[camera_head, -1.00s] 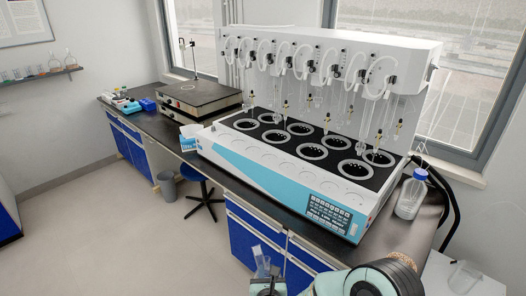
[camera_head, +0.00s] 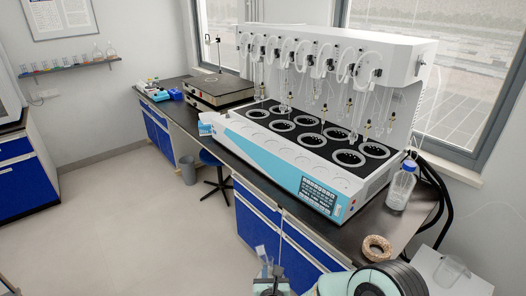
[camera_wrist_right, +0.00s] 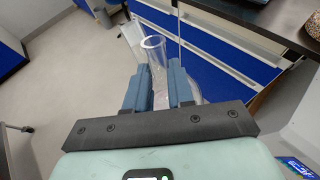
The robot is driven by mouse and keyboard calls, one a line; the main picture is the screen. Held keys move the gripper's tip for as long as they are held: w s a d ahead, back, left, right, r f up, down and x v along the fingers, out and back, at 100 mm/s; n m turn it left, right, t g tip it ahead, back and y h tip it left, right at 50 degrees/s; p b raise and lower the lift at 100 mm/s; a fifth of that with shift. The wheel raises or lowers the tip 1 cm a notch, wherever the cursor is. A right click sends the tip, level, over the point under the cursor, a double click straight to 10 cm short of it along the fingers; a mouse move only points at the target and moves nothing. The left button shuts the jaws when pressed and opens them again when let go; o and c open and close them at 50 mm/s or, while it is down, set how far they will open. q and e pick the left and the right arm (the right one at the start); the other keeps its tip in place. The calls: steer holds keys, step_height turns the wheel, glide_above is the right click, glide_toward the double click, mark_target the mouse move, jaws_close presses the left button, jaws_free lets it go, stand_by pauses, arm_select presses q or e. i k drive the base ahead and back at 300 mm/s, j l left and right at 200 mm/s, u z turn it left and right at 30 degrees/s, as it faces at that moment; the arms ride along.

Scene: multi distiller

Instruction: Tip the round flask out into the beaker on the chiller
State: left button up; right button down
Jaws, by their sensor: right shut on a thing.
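My right gripper (camera_head: 268,273) is at the bottom middle of the head view, in front of the blue drawers. It is shut on the clear round flask. In the right wrist view the flask's open neck (camera_wrist_right: 154,58) stands up between the two blue-grey fingers (camera_wrist_right: 158,88); its round body is mostly hidden behind the gripper. A clear glass beaker (camera_head: 453,268) stands on the white chiller (camera_head: 476,287) at the bottom right of the head view, well apart from the flask. My left gripper is not in view.
A cork ring (camera_head: 376,248) lies on the dark bench near its front right end. A blue-capped bottle (camera_head: 401,187) stands behind it. The large distiller (camera_head: 285,165) fills the bench middle. Black hoses (camera_head: 436,195) hang behind the chiller. The floor at left is clear.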

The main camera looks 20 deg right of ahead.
mark_target(451, 267)
steer(key=k+l+u, duration=0.15)
steer(key=k+l, duration=0.2)
steer(key=k+l+u, duration=0.15)
steer(key=k, duration=0.25)
steer(key=k+l+u, duration=0.15)
steer(key=k+l, duration=0.2)
steer(key=k+l+u, duration=0.25)
steer(key=k+l, duration=0.4)
steer(key=l, duration=0.2)
steer(key=k+l+u, duration=0.15)
steer(key=l, duration=0.25)
steer(key=k+l, duration=0.1)
steer(key=l, duration=0.25)
steer(key=k+l+u, duration=0.1)
steer(key=l, duration=0.75)
steer(key=i+l, duration=0.15)
steer(key=l, duration=0.35)
